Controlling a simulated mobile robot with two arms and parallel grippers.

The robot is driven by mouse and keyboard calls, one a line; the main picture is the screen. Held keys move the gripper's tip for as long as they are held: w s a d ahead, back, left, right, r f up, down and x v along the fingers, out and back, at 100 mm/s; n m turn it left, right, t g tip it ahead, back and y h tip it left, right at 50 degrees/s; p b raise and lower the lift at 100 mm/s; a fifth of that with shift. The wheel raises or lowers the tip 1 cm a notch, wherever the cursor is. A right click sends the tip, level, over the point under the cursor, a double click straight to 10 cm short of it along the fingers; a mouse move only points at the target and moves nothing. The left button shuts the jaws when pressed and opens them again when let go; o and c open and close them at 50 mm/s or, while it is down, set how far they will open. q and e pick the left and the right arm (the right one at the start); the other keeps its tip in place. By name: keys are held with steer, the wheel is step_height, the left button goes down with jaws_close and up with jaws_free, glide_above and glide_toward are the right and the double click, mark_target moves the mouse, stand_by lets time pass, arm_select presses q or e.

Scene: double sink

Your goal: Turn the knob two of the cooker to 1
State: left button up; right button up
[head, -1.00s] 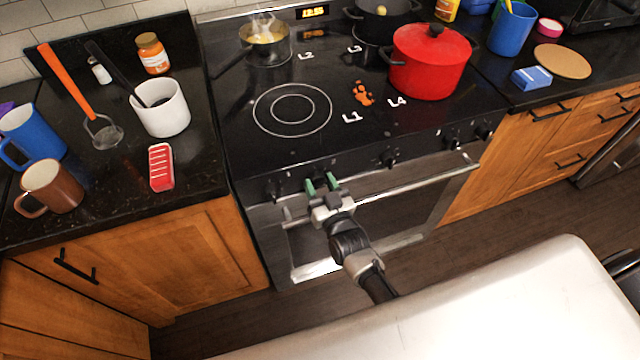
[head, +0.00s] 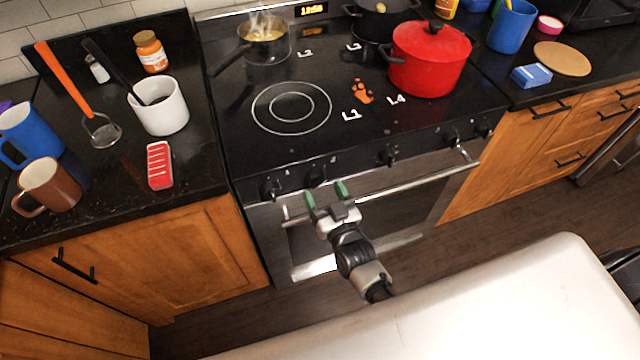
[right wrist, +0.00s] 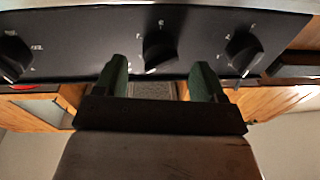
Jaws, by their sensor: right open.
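The cooker (head: 300,155) has a row of black knobs on its front panel. Knob two (head: 315,175), second from the left, shows in the right wrist view (right wrist: 160,50) between the two green fingers. My right gripper (head: 326,190) is open and empty, just in front of and slightly below this knob, with one finger to each side. I cannot tell whether the fingers touch it. Its pointer direction is not clear. Knob one (head: 271,188) is to the left of my gripper and knob three (head: 387,155) to the right. My left gripper is not in view.
The oven door handle (head: 400,187) runs across below the knobs, close to my right gripper. A red pot (head: 430,65) and a steaming saucepan (head: 265,45) stand on the hob. A white mug (head: 160,108) and a red-and-white item (head: 160,165) are on the left counter.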

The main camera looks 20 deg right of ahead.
steer(key=s, duration=0.7)
steer(key=shift+s+d+f+b, duration=0.3)
steer(key=shift+d+f+b, duration=0.05)
steer(key=shift+f+b, duration=0.1)
steer(key=s+d+f+n+g, duration=0.1)
steer(key=s+f+g, duration=0.45)
steer(key=f, duration=0.75)
steer(key=s+f+n+g, duration=0.1)
steer(key=s+f+g, duration=0.5)
steer(key=f, duration=0.7)
steer(key=s+d+f+g, duration=0.2)
steer(key=s+f, duration=0.1)
steer(key=s, duration=0.4)
steer(key=s+d+f+g+h, duration=0.1)
steer(key=s+d+f+g, duration=0.1)
steer(key=s+f, duration=0.2)
steer(key=s+d+f+g, duration=0.2)
steer(key=s+f, duration=0.2)
steer(key=s, duration=0.6)
steer(key=shift+s+d+g+h, duration=0.25)
steer(key=shift+s+g+h, duration=0.05)
steer(key=shift+g, duration=0.05)
steer(key=shift+f, duration=0.1)
